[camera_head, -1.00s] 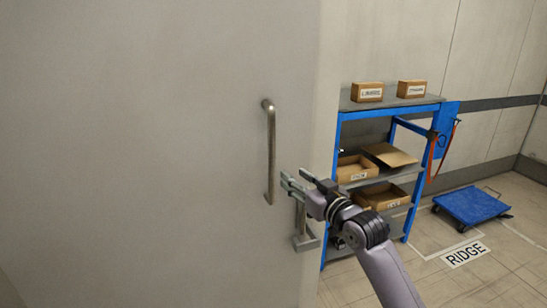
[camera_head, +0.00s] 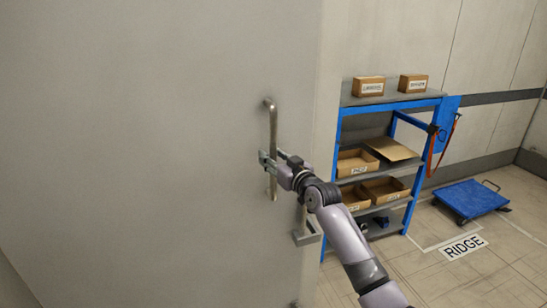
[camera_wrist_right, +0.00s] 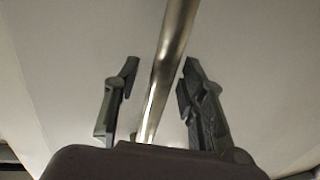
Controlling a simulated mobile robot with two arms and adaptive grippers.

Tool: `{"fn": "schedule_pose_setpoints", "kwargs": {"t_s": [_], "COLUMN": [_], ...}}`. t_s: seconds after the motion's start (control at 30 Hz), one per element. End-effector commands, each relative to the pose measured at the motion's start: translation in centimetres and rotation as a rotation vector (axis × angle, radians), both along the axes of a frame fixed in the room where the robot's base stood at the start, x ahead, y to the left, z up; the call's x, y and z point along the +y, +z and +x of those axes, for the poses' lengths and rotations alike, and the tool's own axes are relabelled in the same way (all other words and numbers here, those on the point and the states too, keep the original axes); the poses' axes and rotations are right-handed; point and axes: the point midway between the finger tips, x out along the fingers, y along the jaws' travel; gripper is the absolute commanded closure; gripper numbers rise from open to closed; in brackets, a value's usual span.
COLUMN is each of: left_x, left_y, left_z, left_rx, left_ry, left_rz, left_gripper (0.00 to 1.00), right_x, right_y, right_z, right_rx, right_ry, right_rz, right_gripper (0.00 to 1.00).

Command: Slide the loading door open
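The loading door (camera_head: 150,150) is a large pale grey panel filling the left of the head view. A vertical metal bar handle (camera_head: 273,125) is mounted near its right edge. My right gripper (camera_head: 267,160) is at the lower part of this handle. In the right wrist view, the handle (camera_wrist_right: 168,70) runs between the two fingers of the gripper (camera_wrist_right: 155,85). The fingers are open, with a visible gap on each side of the bar. My left gripper is in neither view.
A bracket (camera_head: 306,236) sits low at the door's right edge. To the right stands a blue-framed shelf (camera_head: 340,150) with cardboard boxes (camera_head: 368,86) and open trays.

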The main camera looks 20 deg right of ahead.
Motion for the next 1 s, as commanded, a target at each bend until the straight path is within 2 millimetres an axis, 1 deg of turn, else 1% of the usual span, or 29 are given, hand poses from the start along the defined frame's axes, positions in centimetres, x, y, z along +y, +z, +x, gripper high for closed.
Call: {"fn": "schedule_pose_setpoints", "kwargs": {"t_s": [0.1,0.13,0.6,0.7,1.0], "left_x": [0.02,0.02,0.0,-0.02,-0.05], "left_y": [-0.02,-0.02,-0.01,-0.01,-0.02], "left_z": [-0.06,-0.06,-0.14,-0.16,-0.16], "left_rx": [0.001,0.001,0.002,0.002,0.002], "left_ry": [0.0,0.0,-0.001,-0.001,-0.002], "left_rz": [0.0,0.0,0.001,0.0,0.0], "left_gripper": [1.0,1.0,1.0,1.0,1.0], "right_x": [0.02,0.01,-0.01,-0.01,-0.01], "right_y": [0.0,0.0,0.0,-0.01,-0.01], "right_z": [-0.01,-0.02,-0.04,-0.04,-0.04], "right_rx": [0.0,0.0,0.0,0.0,0.0], "right_ry": [0.0,0.0,0.0,0.0,0.0], "right_rz": [0.0,0.0,0.0,0.0,0.0], "right_gripper": [0.62,0.63,0.95,1.0,1.0]}}
